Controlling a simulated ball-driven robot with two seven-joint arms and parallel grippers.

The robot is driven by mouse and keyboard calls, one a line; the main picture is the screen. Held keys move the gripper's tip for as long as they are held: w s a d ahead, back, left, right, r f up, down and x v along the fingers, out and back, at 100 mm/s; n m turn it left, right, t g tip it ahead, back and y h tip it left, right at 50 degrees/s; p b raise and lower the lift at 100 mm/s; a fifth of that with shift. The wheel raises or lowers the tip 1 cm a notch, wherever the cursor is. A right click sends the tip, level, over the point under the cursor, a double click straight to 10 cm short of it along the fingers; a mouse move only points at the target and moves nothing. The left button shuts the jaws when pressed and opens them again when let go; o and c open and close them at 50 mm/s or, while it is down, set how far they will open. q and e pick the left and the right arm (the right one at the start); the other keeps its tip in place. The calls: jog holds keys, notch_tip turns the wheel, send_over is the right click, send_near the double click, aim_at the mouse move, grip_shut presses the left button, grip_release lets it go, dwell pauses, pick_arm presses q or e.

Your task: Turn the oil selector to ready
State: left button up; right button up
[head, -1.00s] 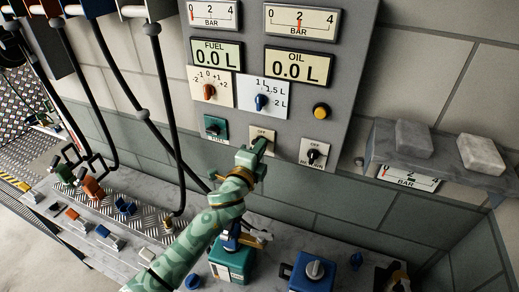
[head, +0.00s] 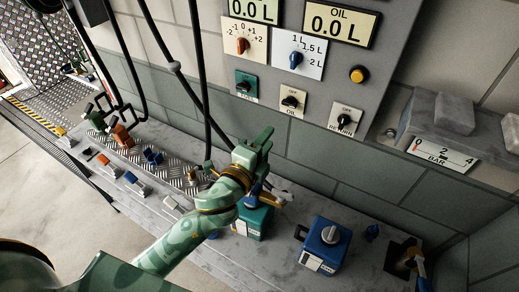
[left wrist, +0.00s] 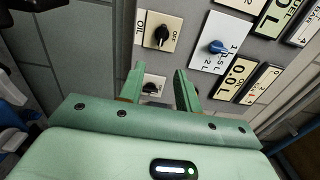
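The oil selector (head: 291,100) is a black knob on a cream plate marked OFF above and OIL below, low on the grey panel (head: 300,63). It also shows in the left wrist view (left wrist: 161,37), beyond the fingertips, with nothing touching it. I cannot read its exact setting or see a ready mark. My left gripper (head: 257,146) is below and in front of it in the head view. In the left wrist view its two green fingers (left wrist: 158,82) are apart and empty, with the return selector (left wrist: 152,86) showing between them. My right gripper is not in view.
The fuel selector (head: 244,85) on a green plate and the return selector (head: 344,121) flank the oil one. Green (head: 258,220) and blue (head: 326,245) tanks stand below.

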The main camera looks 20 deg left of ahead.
pick_arm(q)
jog(key=s, duration=0.2)
jog(key=shift+s+a, duration=0.3)
jog(key=shift+s, duration=0.1)
jog(key=s+a+f+n+g+y, duration=0.4)
jog(key=s+a+n+g, duration=0.1)
jog(key=s+a+n, duration=0.3)
jog(key=s+a+f+n+g+y, duration=0.4)
jog(key=s+a+f+n+g, duration=0.15)
jog(key=s+a, duration=0.3)
jog(key=s+d+f+g+h+b, duration=0.1)
jog(key=d+f+b, duration=0.15)
jog(key=f, duration=0.85)
jog(key=s+d+f+g+h+b, duration=0.15)
jog(key=f+b, duration=0.25)
jog(key=f, duration=0.8)
jog(key=s+d+f+h+b, duration=0.1)
jog(key=d+f+b, duration=0.15)
jog(key=f, duration=0.85)
jog(key=s+f+n+g+b, duration=0.1)
jog(key=s+f+b, duration=0.3)
jog(key=s+f, duration=0.6)
jog(key=s+f+n+g+h+b, duration=0.1)
jog(key=s+f+b, duration=0.4)
jog(key=s+f, duration=0.6)
notch_tip(320, 180, down, 5)
jog(key=shift+s+a+r+n+g, duration=0.15)
jog(key=shift+a+n+g, duration=0.3)
jog(key=shift+n+g, duration=0.3)
